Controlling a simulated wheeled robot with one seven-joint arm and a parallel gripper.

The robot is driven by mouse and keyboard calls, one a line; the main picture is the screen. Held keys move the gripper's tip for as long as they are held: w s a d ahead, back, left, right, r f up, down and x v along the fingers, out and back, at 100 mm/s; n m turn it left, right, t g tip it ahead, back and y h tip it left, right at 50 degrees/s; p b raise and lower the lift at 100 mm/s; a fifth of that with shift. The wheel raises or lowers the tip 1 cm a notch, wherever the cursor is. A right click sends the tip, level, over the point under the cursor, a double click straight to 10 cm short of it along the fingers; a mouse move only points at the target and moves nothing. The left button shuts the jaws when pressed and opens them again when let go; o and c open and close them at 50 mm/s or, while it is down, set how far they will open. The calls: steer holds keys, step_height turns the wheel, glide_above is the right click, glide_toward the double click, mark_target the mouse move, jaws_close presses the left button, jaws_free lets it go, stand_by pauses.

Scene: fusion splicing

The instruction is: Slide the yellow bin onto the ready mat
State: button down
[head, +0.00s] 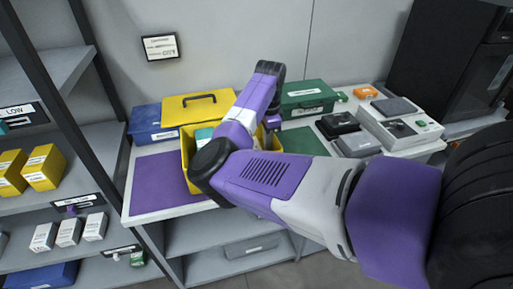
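The yellow bin (187,150) stands on the bench, largely hidden behind my arm. A teal and white item shows inside it. A purple mat (158,184) lies to its left and a green mat (305,142) to its right. I cannot read which one is the ready mat. The bin is at the purple mat's right edge; its exact overlap with either mat is hidden. My gripper (272,122) is at the bin's right side, near the green mat. Its fingers are too small and covered to tell whether they are open or touch the bin.
Behind stand a blue case (146,122), a yellow case (190,107) with a black handle and a green case (308,95). Black boxes (337,125) and a grey device (400,124) fill the right side. A shelf rack (80,115) stands at left. The purple mat is bare.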

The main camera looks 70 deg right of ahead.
steer(key=s+d, duration=0.4)
steer(key=s, duration=0.1)
steer(key=s+d+p, duration=0.1)
steer(key=s+d, duration=0.3)
steer(key=s, duration=0.1)
steer(key=s+d+p, duration=0.1)
steer(key=s+d, duration=0.2)
steer(key=s, duration=0.2)
steer(key=shift+d, duration=0.4)
step_height(320, 180, up, 10)
steer(key=p, duration=0.8)
steer(key=shift+p, duration=0.3)
